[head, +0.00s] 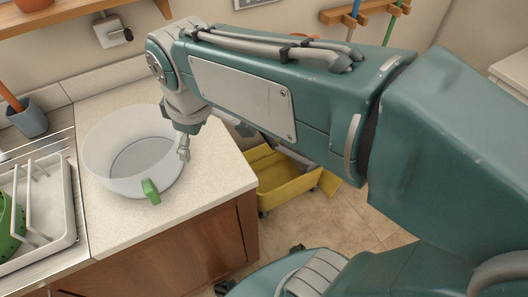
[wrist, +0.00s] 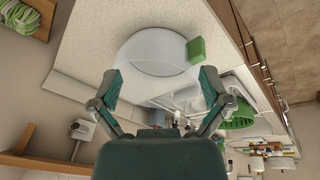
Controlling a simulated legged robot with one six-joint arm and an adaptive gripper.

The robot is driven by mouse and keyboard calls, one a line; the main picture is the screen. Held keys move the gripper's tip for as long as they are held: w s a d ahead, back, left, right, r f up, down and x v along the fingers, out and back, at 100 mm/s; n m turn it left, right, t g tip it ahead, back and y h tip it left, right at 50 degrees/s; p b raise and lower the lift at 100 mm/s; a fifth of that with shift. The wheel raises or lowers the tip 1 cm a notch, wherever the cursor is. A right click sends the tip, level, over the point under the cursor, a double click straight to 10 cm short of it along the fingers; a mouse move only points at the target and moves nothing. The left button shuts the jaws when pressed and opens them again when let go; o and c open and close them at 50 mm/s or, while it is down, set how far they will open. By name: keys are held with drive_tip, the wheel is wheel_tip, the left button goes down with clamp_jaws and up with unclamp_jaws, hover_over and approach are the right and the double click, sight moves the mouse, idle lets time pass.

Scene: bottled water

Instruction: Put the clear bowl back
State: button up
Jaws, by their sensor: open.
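The clear bowl (head: 112,166), with a green tab (head: 151,191) on its near side, stands upright on the pale speckled counter. It also shows in the wrist view (wrist: 150,48), with the green tab at its upper right. My gripper (wrist: 160,74) is open, its two fingers spread apart with the bowl's wall between and beyond them. In the head view one finger hangs by the bowl's right rim; the rest of the gripper is mostly hidden behind my arm. I cannot tell whether a finger touches the bowl.
A white dish rack (head: 68,238) with a green item stands left of the bowl. A grey-blue cup (head: 29,120) is behind it. The pale counter (head: 215,178) is clear right of the bowl. A yellow bin (head: 288,187) stands on the floor, and a wooden shelf (head: 60,16) hangs above.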

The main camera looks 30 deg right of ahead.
drive_tip(key=s+d+f+m+t, duration=0.2)
drive_tip(key=s+d+m+t, duration=0.1)
drive_tip(key=s+d+m, duration=0.5)
drive_tip(key=shift+d+m+h, duration=0.4)
drive_tip(key=shift+d+m, duration=0.65)
drive_tip(key=shift+m, duration=0.05)
drive_tip(key=shift+f, duration=0.1)
